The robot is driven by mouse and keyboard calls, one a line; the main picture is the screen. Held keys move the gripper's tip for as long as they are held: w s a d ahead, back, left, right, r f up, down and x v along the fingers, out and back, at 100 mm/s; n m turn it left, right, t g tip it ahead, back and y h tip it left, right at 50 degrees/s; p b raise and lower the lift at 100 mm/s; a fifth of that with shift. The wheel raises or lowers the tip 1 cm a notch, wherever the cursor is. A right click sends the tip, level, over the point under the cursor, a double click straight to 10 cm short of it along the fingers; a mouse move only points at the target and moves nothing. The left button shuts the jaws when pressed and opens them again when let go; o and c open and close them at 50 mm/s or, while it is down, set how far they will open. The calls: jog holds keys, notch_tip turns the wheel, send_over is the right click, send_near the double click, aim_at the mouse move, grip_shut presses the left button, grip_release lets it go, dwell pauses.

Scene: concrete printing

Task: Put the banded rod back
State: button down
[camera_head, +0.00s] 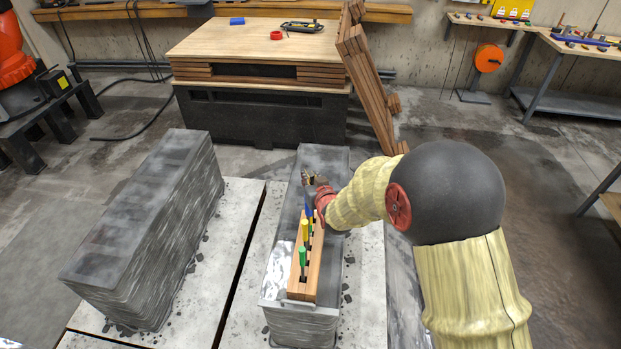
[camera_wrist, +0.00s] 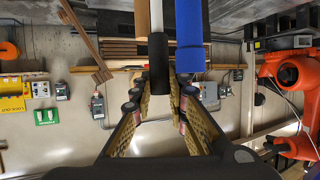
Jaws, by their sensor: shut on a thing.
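A wooden rack (camera_head: 306,275) with holes lies along the top of the right printed concrete block. Rods with green (camera_head: 302,256) and yellow (camera_head: 304,230) ends stand upright in it, and a blue one (camera_head: 308,205) shows beside my gripper. My gripper (camera_head: 312,180) is at the rack's far end. In the wrist view my gripper (camera_wrist: 163,88) is closed around the banded rod (camera_wrist: 158,60), which shows a pale part and a black part. A tan rod and a blue rod (camera_wrist: 190,40) are close beside it. The head view hides the grip, and I cannot tell how the held rod sits relative to a hole.
The right concrete block (camera_head: 325,160) bears the rack. A second layered block (camera_head: 150,220) stands to the left across a dark gap. Behind is a wooden-topped bench (camera_head: 255,40) with leaning timber (camera_head: 370,80). An orange robot (camera_head: 15,60) stands at far left. Floor at right is clear.

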jog(key=shift+f, duration=0.1)
jog(key=c, duration=1.7)
grip_release()
jog(key=shift+c, duration=0.2)
